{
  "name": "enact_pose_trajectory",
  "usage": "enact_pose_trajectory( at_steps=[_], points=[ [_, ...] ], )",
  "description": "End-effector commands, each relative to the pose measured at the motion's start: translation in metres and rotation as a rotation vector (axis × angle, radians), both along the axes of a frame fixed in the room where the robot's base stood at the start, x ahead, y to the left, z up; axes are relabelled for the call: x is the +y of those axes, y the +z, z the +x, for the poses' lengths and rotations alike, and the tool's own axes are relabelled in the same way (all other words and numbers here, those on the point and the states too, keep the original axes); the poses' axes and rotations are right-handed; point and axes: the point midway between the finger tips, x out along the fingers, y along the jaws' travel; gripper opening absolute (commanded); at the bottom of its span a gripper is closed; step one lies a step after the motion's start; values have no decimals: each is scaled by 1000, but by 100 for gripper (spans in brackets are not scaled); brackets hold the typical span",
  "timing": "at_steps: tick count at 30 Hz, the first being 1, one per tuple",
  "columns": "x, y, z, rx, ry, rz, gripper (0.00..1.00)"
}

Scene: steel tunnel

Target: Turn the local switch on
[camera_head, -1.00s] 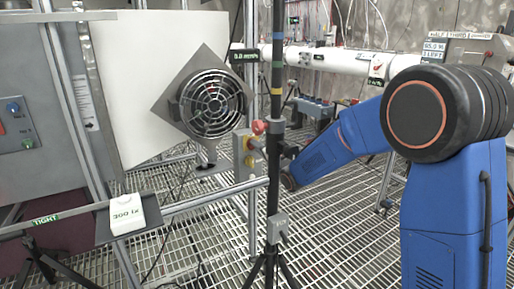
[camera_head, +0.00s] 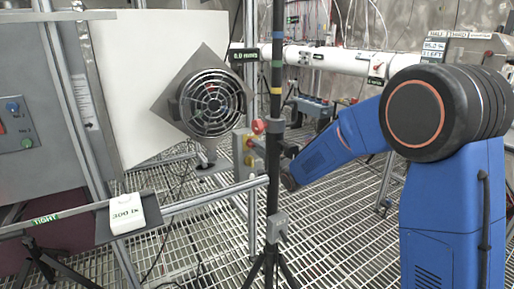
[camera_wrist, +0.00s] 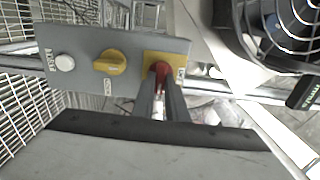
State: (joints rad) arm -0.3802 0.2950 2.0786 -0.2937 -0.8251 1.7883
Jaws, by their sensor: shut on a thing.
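A grey control panel (camera_wrist: 92,48) shows in the wrist view and carries a white button (camera_wrist: 65,62), a yellow rotary knob (camera_wrist: 110,63) and a red switch handle (camera_wrist: 160,68) on a yellow plate. My gripper (camera_wrist: 160,80) is shut on the red handle, its fingers over part of it. I cannot read which control the small labels name, and the handle's exact angle is partly hidden. In the head view the panel (camera_head: 239,152) is seen edge-on behind the dark pole, and my gripper is mostly hidden there.
The dark pole (camera_head: 276,75) on a tripod stands close to my wrist. A round fan (camera_head: 211,102) is beside the panel and shows in the wrist view (camera_wrist: 285,30). A rail (camera_head: 215,195) runs below. A white 300 lx box (camera_head: 127,214) sits at left.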

Motion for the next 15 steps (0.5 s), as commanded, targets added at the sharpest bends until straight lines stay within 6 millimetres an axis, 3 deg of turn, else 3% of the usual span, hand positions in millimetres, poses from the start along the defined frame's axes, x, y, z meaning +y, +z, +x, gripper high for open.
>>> enact_pose_trajectory(
  at_steps=[8,9,11,15],
  points=[
    [-1,-1,1,2,-3,1,0],
    [-1,-1,1,2,-3,1,15],
    [-1,-1,1,2,-2,1,29],
    [-1,0,0,1,-2,0,31]
  ],
)
